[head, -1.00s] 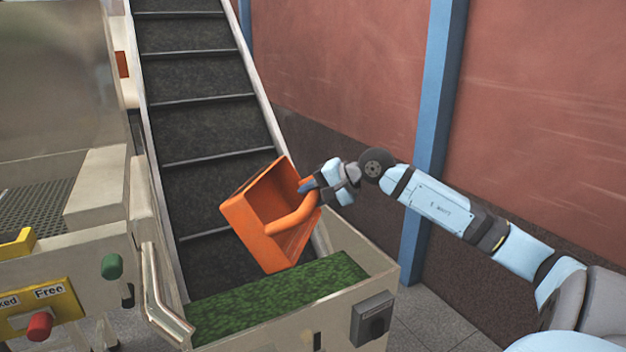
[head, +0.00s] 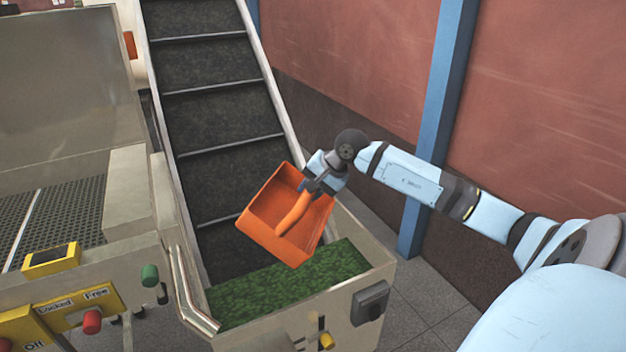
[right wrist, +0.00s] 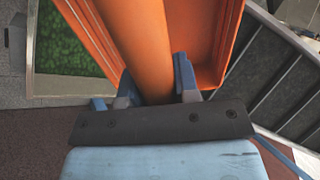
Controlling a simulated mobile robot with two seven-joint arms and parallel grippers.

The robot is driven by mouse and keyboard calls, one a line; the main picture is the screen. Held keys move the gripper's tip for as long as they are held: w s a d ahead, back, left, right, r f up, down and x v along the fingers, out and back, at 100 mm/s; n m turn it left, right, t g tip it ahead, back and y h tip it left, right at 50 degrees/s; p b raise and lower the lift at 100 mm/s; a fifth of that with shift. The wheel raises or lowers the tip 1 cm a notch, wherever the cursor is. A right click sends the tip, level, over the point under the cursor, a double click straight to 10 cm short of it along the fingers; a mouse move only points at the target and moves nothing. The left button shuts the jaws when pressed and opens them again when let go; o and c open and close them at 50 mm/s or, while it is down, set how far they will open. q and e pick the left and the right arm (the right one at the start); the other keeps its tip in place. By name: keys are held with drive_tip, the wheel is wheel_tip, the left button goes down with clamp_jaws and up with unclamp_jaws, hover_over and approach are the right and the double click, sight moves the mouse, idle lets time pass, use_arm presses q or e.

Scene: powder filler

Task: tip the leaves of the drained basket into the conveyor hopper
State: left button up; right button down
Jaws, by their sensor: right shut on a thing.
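The orange basket (head: 271,215) hangs tilted over the conveyor hopper (head: 296,320) in the head view. No leaves show in the part of its inside that I can see. Green leaves (head: 262,292) lie in the hopper below it; they also show in the right wrist view (right wrist: 66,45). My right gripper (head: 318,188) is shut on the basket's orange handle (head: 293,214). In the right wrist view, the blue fingers of my right gripper (right wrist: 150,85) stand on either side of the handle (right wrist: 150,40). My left gripper is not in view.
The dark ribbed conveyor belt (head: 210,110) rises behind the basket. A steel machine with a mesh (head: 60,215), a yellow switch panel (head: 75,312) and a green knob (head: 150,275) stands at the left. A blue post (head: 436,130) and red wall are at the right.

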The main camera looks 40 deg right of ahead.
drive_tip(key=w+a+r+g+h+p, duration=0.2)
drive_tip(key=w+g+p, duration=0.3)
drive_tip(key=p, duration=0.4)
drive_tip(key=shift+a+r+g+h, duration=0.25)
drive_tip(key=shift+r+g+h, duration=0.2)
drive_tip(key=shift+g+h, duration=0.15)
drive_tip(key=shift+s, duration=0.1)
idle(0.4)
